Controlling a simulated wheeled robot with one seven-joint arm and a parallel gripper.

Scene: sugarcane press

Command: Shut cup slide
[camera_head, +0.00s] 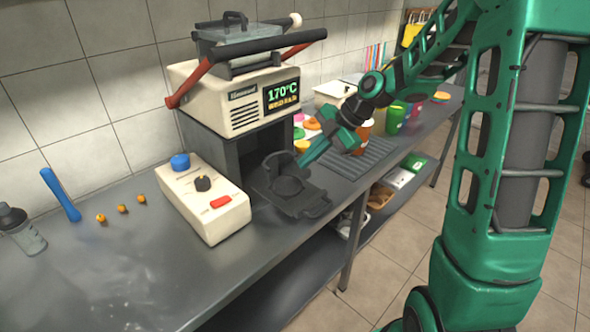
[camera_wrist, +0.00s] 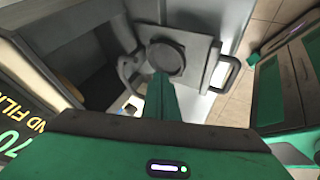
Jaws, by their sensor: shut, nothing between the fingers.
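The cup slide (camera_head: 296,199) is a dark plate with a round cup seat and a handle loop at its outer end. It sticks out from the dark opening at the foot of the cream press (camera_head: 240,98), toward the counter's front edge. The wrist view shows the slide (camera_wrist: 200,55) with its round seat and the handle (camera_wrist: 229,75) on its right side. My gripper (camera_head: 303,163) is shut and empty, its fingertips above and beside the slide's inner half. In the wrist view the fingertips (camera_wrist: 160,78) overlap the seat's lower edge; contact cannot be told.
A cream control box (camera_head: 204,196) with blue, black and red controls stands left of the slide. A ribbed dark mat (camera_head: 362,158) with cups lies to the right. A blue tube (camera_head: 60,193) and small orange pieces lie at left. The front counter is clear.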

